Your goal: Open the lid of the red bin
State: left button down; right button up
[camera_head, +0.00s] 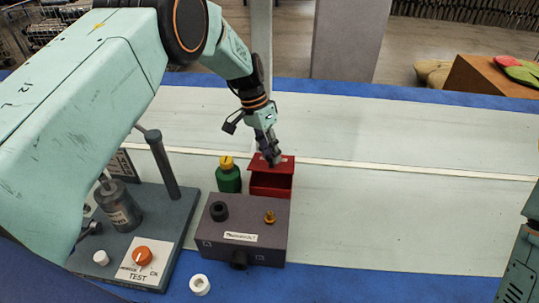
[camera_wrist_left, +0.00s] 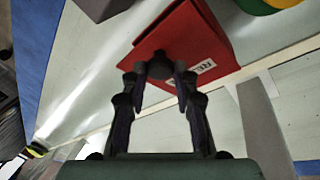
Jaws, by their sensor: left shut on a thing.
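The red bin (camera_head: 271,191) stands on the pale table behind the grey box. Its red lid (camera_head: 285,168) is on top; a darker band shows below the lid's near edge, but I cannot tell how far the lid stands open. My left gripper (camera_head: 272,160) reaches down from above and is shut on the lid's knob. In the left wrist view, the gripper (camera_wrist_left: 160,75) has its fingers on either side of the dark round knob (camera_wrist_left: 160,66) on the red lid (camera_wrist_left: 183,45). A white label shows there beside one finger. My right gripper is out of view.
A green bottle with a yellow cap (camera_head: 228,177) stands close left of the bin. The grey box (camera_head: 243,232) with knobs is in front. A test stand (camera_head: 176,222) is at left and a white ring (camera_head: 200,285) lies in front. The table's right side is clear.

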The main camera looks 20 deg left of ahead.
pick_arm(q)
jog(key=shift+w+a+r+g+h+b, duration=0.15)
jog(key=shift+w+r+g+b, duration=0.25)
jog(key=shift+b, duration=0.9)
jog(key=shift+w+r+g+h+b, duration=0.2)
jog(key=shift+w+g+b, duration=0.4)
jog(key=shift+b, duration=0.7)
jog(key=shift+r, duration=0.15)
jog(key=c, duration=1)
grip_release()
notch_tip(320, 180, up, 10)
jog(key=shift+c, duration=0.4)
